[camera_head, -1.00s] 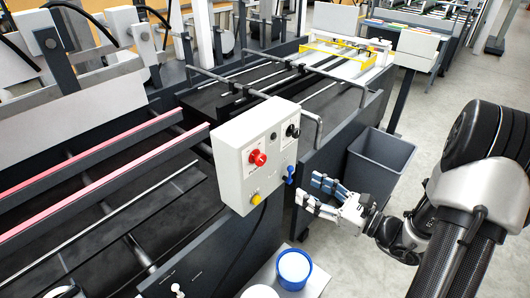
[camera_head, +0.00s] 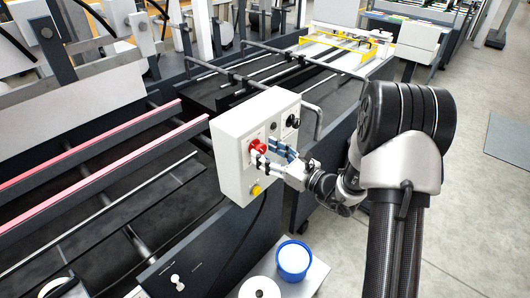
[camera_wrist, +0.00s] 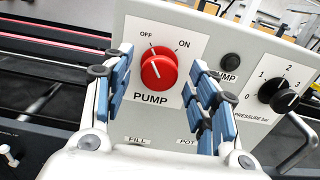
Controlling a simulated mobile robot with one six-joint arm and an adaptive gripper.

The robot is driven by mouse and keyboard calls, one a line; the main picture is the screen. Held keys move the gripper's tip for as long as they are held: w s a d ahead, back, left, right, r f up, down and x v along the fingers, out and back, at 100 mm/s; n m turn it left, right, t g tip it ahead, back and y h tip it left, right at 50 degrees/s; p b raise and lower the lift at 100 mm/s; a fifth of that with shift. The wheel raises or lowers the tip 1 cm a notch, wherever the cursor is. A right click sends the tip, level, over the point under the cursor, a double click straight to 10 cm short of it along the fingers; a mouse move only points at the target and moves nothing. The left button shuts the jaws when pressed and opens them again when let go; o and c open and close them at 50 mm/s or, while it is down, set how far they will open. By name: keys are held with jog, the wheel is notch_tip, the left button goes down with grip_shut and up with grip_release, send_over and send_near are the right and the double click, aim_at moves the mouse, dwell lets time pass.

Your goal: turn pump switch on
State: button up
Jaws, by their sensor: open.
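The red pump switch (camera_wrist: 158,70) is a round knob with a white mark on a grey-white control box (camera_head: 232,165). Its label reads OFF at upper left, ON at upper right and PUMP below. The white mark points to the upper left, towards OFF. My gripper (camera_wrist: 160,88) is open, with one blue-padded finger on each side of the knob and a gap to each. In the head view the gripper (camera_head: 270,152) is in front of the box and partly covers the red knob (camera_head: 258,146). I cannot tell how far the fingertips are from the panel.
A black pressure knob (camera_wrist: 284,97) and a small black button (camera_wrist: 231,61) are right of the pump switch. A yellow button (camera_head: 256,190) is lower on the box. A bent rail (camera_head: 312,120) stands beside it. A blue tub (camera_head: 293,258) and white roll (camera_head: 260,288) are below.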

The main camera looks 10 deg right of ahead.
jog(key=shift+w+a, duration=0.35)
jog(key=shift+w, duration=0.1)
jog(key=shift+c, duration=0.5)
jog(key=c, duration=0.9)
